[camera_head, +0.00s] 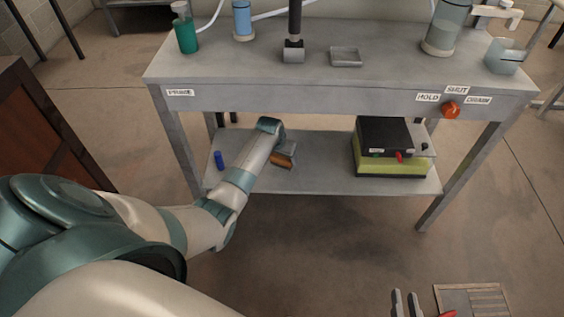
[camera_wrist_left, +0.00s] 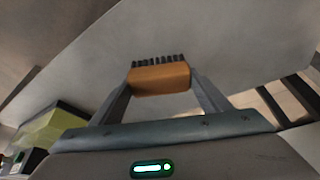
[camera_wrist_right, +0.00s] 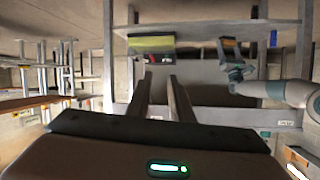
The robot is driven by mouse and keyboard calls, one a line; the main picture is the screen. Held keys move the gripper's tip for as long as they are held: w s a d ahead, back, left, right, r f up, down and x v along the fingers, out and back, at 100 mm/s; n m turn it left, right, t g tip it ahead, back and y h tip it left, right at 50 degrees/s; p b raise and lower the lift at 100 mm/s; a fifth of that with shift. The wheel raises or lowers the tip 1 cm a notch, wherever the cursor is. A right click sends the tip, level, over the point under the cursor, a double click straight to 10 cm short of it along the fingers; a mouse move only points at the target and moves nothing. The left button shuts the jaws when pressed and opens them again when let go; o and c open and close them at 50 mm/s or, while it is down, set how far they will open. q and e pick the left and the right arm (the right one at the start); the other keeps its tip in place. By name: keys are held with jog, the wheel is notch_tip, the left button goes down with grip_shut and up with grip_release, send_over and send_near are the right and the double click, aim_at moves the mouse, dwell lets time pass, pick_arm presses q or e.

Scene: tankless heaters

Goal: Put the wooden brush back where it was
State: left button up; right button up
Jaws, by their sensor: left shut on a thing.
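The wooden brush (camera_head: 282,161) has an orange-brown wooden block and dark bristles. It is over the lower shelf (camera_head: 330,184) of the grey bench, left of its middle. My left gripper (camera_head: 287,153) reaches in under the bench top and is shut on the brush. In the left wrist view the brush (camera_wrist_left: 159,79) sits between the two fingertips, bristles pointing to the top of the picture. I cannot tell whether it touches the shelf. My right gripper (camera_head: 405,304) is open and empty, low in front of the bench. Its parted fingers also show in the right wrist view (camera_wrist_right: 160,92).
A black box (camera_head: 384,134) on a yellow-green base (camera_head: 392,166) stands on the shelf's right. A small blue cylinder (camera_head: 219,160) stands at its left. The bench top (camera_head: 240,78) hangs over the shelf. A slatted floor piece (camera_head: 472,300) lies at front right.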

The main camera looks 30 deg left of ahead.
aim_at(282, 162)
pick_arm(q)
notch_tip(282, 162, down, 2)
jog(key=shift+f+b, duration=0.2)
jog(key=shift+b, duration=0.2)
jog(key=shift+f, duration=0.25)
pick_arm(e)
jog(key=shift+w+a+r+t+y, duration=0.1)
jog(key=shift+w+a+r+t, duration=0.1)
jog(key=shift+r+t, duration=0.35)
jog(key=shift+w+a+r+t+y, duration=0.1)
jog(key=shift+a+r+t, duration=0.15)
jog(key=shift+r, duration=0.45)
jog(key=shift+w+a+r+t+y, duration=0.1)
jog(key=shift+w+a+r+t, duration=0.05)
jog(key=shift+r+t, duration=0.45)
pick_arm(q)
jog(key=o, duration=0.9)
jog(key=shift+f, duration=0.1)
pick_arm(e)
jog(key=shift+r, duration=0.1)
pick_arm(q)
jog(key=shift+o, duration=0.2)
